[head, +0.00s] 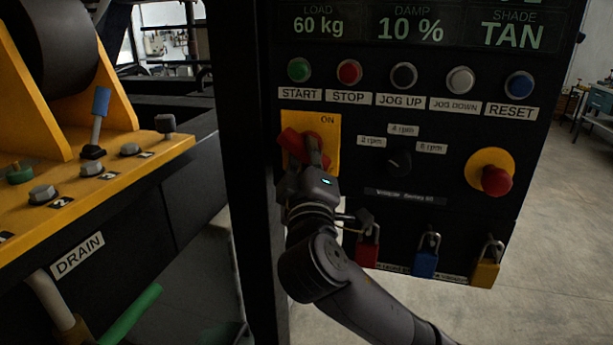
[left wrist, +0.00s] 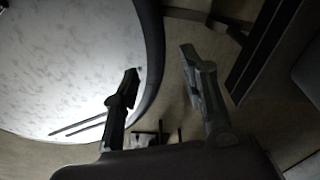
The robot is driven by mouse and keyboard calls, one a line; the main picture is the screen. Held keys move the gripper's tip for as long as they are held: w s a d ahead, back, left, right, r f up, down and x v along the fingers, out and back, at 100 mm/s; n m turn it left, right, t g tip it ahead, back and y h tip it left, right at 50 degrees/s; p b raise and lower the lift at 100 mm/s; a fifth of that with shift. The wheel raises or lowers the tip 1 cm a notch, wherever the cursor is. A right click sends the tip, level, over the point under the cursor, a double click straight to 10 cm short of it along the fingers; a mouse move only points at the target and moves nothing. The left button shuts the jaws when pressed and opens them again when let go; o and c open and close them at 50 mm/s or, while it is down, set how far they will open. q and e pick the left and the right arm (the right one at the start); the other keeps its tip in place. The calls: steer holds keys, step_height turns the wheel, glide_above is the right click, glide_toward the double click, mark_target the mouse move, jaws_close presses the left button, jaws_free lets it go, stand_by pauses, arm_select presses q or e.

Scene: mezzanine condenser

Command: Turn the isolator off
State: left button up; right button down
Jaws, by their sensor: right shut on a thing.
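The isolator is a red rotary handle (head: 291,141) on a yellow plate (head: 325,122) at the left of the black control panel. The word ON shows at the plate's upper right; the handle slants, its visible end toward the upper left, away from that word. My right gripper (head: 316,158) is shut on the red handle and hides its lower part and the plate's lower part. My left gripper (left wrist: 160,62) shows only in the left wrist view; its two fingers are apart with nothing between them.
A row of push buttons, with green START (head: 299,69) at its left, is above the isolator. A speed knob (head: 399,162) and red emergency stop (head: 496,180) are to the right. Red (head: 368,251), blue (head: 426,261) and yellow (head: 486,271) padlocks hang below. A yellow valve bench (head: 110,170) stands left.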

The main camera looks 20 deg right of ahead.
steer(key=shift+f+m+h+b, duration=0.15)
steer(key=shift+m+h+b, duration=0.45)
steer(key=shift+m+b, duration=0.7)
steer(key=c, duration=1.4)
jaws_free()
steer(key=shift+c, duration=0.2)
steer(key=v, duration=1.2)
steer(key=shift+f, duration=0.1)
